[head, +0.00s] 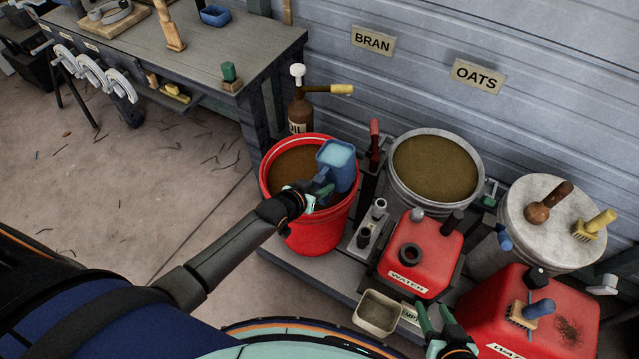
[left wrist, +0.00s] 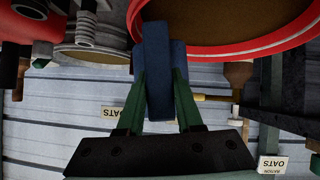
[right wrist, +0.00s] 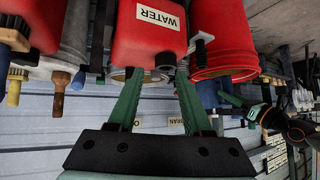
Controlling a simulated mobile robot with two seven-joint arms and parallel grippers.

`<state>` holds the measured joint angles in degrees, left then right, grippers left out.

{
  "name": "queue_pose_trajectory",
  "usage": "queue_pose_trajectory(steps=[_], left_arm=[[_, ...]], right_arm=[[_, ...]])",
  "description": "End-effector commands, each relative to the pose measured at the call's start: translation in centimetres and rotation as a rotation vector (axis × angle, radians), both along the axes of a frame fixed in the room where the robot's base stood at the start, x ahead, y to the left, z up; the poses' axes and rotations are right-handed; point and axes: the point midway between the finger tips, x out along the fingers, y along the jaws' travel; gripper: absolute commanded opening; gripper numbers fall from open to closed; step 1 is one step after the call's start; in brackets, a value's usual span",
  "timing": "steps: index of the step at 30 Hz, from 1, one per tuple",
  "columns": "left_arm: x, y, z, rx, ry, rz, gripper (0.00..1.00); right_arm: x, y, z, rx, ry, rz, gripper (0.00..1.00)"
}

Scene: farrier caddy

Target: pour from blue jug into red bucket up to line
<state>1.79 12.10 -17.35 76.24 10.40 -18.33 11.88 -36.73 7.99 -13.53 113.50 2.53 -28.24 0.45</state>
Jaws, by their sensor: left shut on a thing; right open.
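The red bucket (head: 312,236) stands on the low platform and has brown contents inside. The blue jug (head: 338,163) is over the bucket's right side, with pale blue showing at its top. My left gripper (head: 318,192) is shut on the jug. In the left wrist view the fingers close on a blue part of the jug (left wrist: 158,75), below the red bucket rim (left wrist: 245,45). My right gripper (head: 437,325) is open and empty, in front of the red water container. It also shows in the right wrist view (right wrist: 160,90). No fill line is visible.
A red water container (head: 420,255) and a metal bin of brown feed (head: 436,168) stand right of the bucket. A brown bottle (head: 300,112) stands behind it. A small tray (head: 377,313) lies in front. A workbench (head: 230,50) is at the upper left.

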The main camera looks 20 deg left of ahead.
Motion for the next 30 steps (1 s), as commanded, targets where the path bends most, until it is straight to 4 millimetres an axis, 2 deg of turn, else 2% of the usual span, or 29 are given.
queue_pose_trajectory(steps=[8, 13, 24, 30], left_arm=[[0.0, -0.7, 0.4, -0.235, 0.027, -0.004, 0.00], [-0.1, -0.9, 0.1, -0.364, 0.047, -0.004, 0.00], [-0.1, -1.2, 0.2, -0.541, 0.071, -0.004, 0.00], [-0.1, -1.3, 0.6, -0.576, 0.076, -0.002, 0.00]], right_arm=[[0.3, 0.5, -1.0, 0.005, -0.001, 0.011, 0.50], [0.4, 0.8, -2.7, 0.008, 0.000, 0.020, 0.50], [0.0, 0.1, -5.9, -0.003, -0.003, 0.014, 0.50], [1.4, -0.1, -4.3, -0.006, -0.081, 0.014, 0.50]])
